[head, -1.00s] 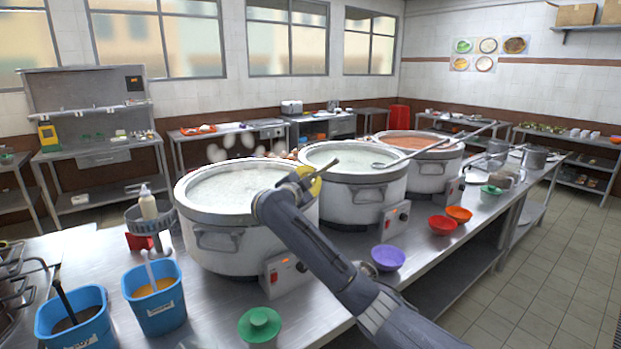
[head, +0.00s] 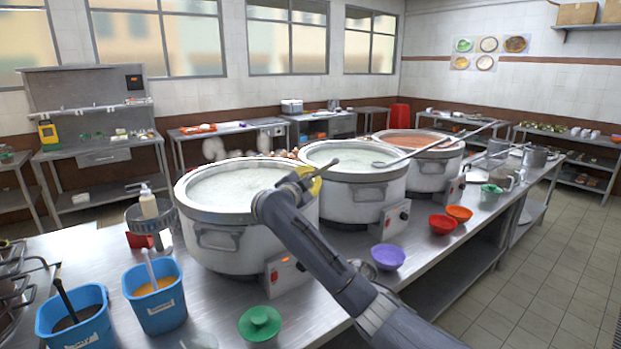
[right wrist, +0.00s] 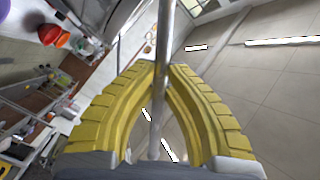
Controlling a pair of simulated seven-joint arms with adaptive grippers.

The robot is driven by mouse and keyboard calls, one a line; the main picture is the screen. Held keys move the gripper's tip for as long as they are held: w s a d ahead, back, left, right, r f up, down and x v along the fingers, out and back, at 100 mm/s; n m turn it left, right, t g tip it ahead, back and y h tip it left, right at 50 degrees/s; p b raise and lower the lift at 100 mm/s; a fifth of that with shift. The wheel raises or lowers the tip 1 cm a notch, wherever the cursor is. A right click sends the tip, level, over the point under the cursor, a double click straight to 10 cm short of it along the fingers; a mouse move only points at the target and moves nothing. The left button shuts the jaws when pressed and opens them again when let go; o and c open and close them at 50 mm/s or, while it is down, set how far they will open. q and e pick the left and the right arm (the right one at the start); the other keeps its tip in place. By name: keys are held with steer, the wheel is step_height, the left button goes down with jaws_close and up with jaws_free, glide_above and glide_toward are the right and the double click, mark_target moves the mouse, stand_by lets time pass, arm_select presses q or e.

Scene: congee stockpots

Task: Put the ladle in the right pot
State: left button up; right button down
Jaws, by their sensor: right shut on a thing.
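My right gripper (head: 312,184), with yellow fingers, is at the right edge of the nearest white pot (head: 212,240). In the right wrist view, its fingers are shut on a thin grey metal rod (right wrist: 163,50), which looks like a ladle handle. A short end of this handle (head: 329,166) shows above the fingers in the head view; its bowl is hidden. The middle pot (head: 365,201) holds pale congee. The right pot (head: 430,176) holds reddish-orange congee. Another long ladle (head: 440,144) lies across the middle and right pots. My left gripper is not in view.
Purple (head: 387,257), red (head: 443,224) and orange (head: 459,213) bowls stand along the counter's front edge. A green-lidded container (head: 260,325) is near the front.

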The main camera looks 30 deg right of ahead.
steer(key=shift+f, duration=0.2)
steer(key=c, duration=1.4)
jaws_free()
steer(key=shift+c, duration=0.2)
steer(key=shift+a, duration=0.1)
steer(key=v, duration=1.2)
steer(key=shift+s, duration=0.1)
